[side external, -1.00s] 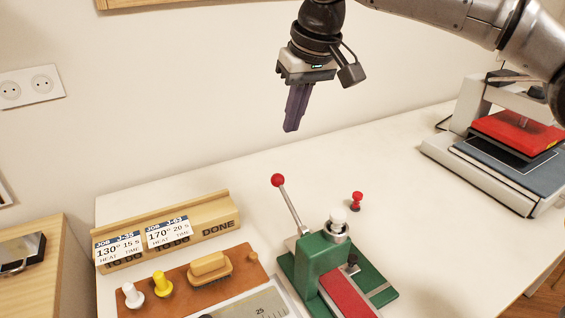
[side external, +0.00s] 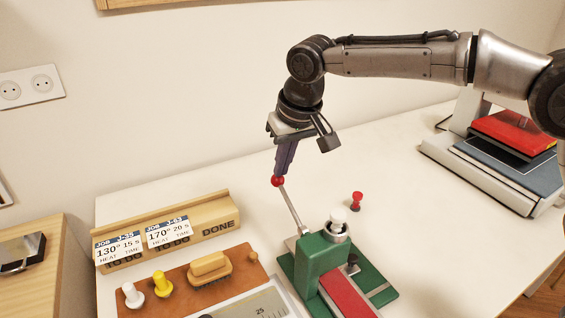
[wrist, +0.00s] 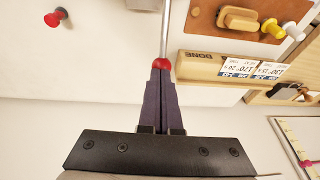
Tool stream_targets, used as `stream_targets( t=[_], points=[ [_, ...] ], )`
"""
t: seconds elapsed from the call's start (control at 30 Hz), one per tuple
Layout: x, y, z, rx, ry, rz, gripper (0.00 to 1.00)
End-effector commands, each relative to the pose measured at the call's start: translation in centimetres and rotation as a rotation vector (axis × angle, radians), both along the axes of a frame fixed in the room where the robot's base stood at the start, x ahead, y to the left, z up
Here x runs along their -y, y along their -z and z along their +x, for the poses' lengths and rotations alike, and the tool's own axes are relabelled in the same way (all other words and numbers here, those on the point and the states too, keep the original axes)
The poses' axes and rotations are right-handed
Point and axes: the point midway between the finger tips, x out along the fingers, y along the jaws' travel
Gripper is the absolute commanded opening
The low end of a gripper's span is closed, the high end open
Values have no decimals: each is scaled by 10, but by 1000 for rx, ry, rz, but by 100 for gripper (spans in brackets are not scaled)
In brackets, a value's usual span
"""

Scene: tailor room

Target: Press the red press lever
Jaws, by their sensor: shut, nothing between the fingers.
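The press lever is a thin metal rod (side external: 291,208) with a red ball knob (side external: 277,181) on top, rising from the green press (side external: 318,258) and leaning up to the left. My gripper (side external: 279,172) is shut and points down, with its fingertips right at the knob in the side view. In the wrist view the knob (wrist: 161,63) shows just beyond the tips of my closed purple fingers (wrist: 160,72). It is not between them. Whether the tips touch the knob or sit just above it, I cannot tell.
A wooden card rack (side external: 165,245) stands left of the press, behind a brown mat (side external: 235,262) with a brush (side external: 208,268) and a yellow peg (side external: 162,284). A red peg (side external: 357,199) stands right of the lever. A heat press (side external: 510,150) is at the far right.

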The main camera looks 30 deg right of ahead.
Motion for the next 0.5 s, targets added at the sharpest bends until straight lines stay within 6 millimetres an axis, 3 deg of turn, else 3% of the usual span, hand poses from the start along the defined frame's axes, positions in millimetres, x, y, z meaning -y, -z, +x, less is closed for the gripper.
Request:
stream_targets(
  t=[0.5],
  points=[
    [0, 21, 19, -191, 4, -1, 0]
  ],
)
